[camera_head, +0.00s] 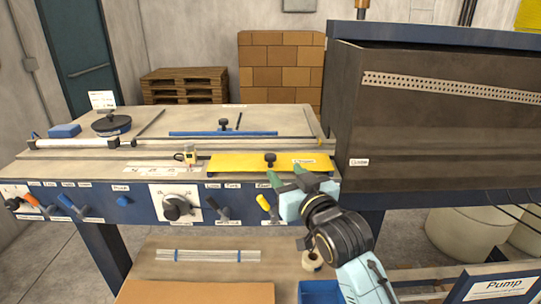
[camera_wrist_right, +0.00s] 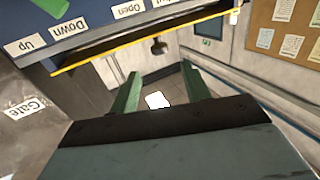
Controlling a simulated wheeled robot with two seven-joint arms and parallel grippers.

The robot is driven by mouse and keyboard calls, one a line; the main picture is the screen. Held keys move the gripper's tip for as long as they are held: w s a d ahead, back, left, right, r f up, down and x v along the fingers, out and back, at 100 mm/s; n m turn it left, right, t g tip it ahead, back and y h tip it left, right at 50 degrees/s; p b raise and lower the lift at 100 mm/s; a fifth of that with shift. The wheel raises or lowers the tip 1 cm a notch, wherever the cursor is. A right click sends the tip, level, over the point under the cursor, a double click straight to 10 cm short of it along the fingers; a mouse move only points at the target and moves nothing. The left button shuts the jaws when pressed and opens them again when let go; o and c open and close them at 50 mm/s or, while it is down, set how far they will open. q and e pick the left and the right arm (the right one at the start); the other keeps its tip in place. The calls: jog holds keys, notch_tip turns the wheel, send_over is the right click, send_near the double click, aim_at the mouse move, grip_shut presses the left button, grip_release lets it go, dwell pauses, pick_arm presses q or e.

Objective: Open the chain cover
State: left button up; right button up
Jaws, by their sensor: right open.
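The chain cover appears to be the flat yellow plate (camera_head: 235,164) on the front right of the machine top, with a black knob (camera_head: 270,159) near its middle right. It lies flat and looks closed. My right gripper (camera_head: 285,175) is at the plate's front edge, just below and right of the knob in the head view. Its green fingers are open and empty. In the right wrist view, the yellow edge (camera_wrist_right: 110,52) and knob (camera_wrist_right: 158,47) show beyond the open fingers (camera_wrist_right: 160,82), apart from them. My left gripper is not in view.
A dark metal cabinet (camera_head: 430,130) stands right of the plate. The blue front panel (camera_head: 140,202) carries levers and a black dial (camera_head: 177,207).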

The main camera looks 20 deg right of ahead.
aim_at(272, 158)
jog(key=w, duration=0.6)
jog(key=w+a, duration=0.1)
jog(key=w, duration=0.2)
jog(key=shift+w, duration=0.2)
grip_shut()
